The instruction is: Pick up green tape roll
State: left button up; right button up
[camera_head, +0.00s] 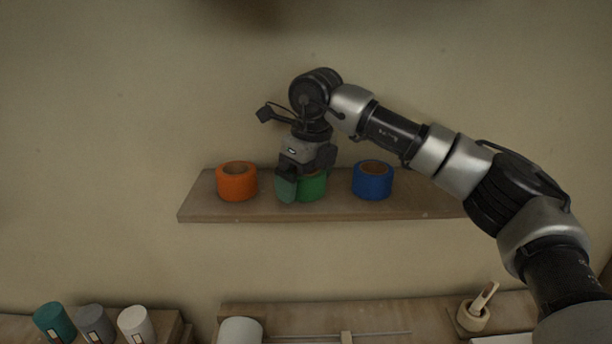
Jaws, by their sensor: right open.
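The green tape roll (314,187) stands on a wooden wall shelf (240,213), between an orange tape roll (237,184) on the left and a blue tape roll (372,182) on the right. My right gripper (299,187) points down at the green roll from above. It is open, with one finger pad in front of the roll's left side. The gripper hides the roll's top and part of its left side. I cannot tell whether the fingers touch it. My left gripper is not in view.
Below, a bench (385,312) holds a mortar with a pestle (474,313) and a white cylinder (241,331). Teal, grey and white canisters (96,325) stand at the lower left. The shelf has bare gaps between the rolls. The plaster wall is close behind.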

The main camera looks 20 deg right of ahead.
jog(key=c, duration=0.9)
